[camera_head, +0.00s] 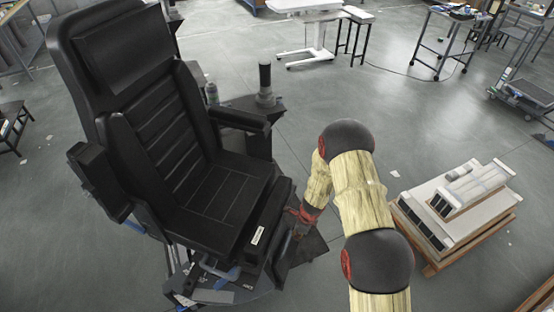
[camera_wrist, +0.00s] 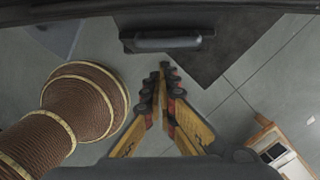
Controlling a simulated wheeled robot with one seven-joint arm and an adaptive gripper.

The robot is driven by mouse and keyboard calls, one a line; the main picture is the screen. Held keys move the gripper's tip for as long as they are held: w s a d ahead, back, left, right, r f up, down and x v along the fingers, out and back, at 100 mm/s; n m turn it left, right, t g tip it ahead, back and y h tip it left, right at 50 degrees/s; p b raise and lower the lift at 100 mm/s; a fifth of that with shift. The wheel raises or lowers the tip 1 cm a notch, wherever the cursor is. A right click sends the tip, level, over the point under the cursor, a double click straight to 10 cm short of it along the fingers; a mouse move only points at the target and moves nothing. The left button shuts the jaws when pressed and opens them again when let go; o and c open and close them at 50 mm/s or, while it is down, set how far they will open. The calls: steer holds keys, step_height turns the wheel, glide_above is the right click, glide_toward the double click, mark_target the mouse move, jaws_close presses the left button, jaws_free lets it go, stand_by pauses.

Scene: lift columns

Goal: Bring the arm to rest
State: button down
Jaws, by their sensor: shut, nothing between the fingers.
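My arm reaches forward and down in the head view, with pale wood-coloured links and black joint caps. My gripper (camera_wrist: 163,72) shows in the wrist view with its yellow and black fingers brought together at the tips. Nothing is between them. In the head view the wrist end of the arm is low beside the right side of a black seat, and the fingertips are too small there to make out. In the wrist view the fingers point toward a dark edge with a grey handle-like bar (camera_wrist: 168,41); I cannot tell whether they touch it.
A black operator chair (camera_head: 170,150) stands left of the arm on a dark base. A low stack of white and wooden boxes (camera_head: 455,205) lies to the right. Work tables (camera_head: 315,30) and a cart (camera_head: 525,95) stand farther back.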

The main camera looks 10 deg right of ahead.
steer(key=s+a+r+n+g+y, duration=0.1)
steer(key=s+a+r+n+g, duration=0.3)
steer(key=s+n, duration=0.5)
steer(key=s+d+r+n+t+h+b, duration=0.1)
steer(key=s+r, duration=0.5)
steer(key=r, duration=0.9)
steer(key=s+d+r+n+t+h+b, duration=0.1)
steer(key=s+d+r+n+t+b, duration=0.2)
steer(key=r, duration=1.1)
steer(key=s+d+r+n+t+b, duration=0.2)
steer(key=s+d+r+n+t, duration=0.2)
steer(key=s+r+n, duration=0.5)
step_height(320, 180, up, 7)
steer(key=shift+s+f+n+t+h, duration=0.15)
steer(key=shift+s+n+t+h, duration=0.2)
steer(key=shift+n, duration=0.35)
steer(key=c, duration=2.6)
jaws_free()
steer(key=shift+w, duration=0.1)
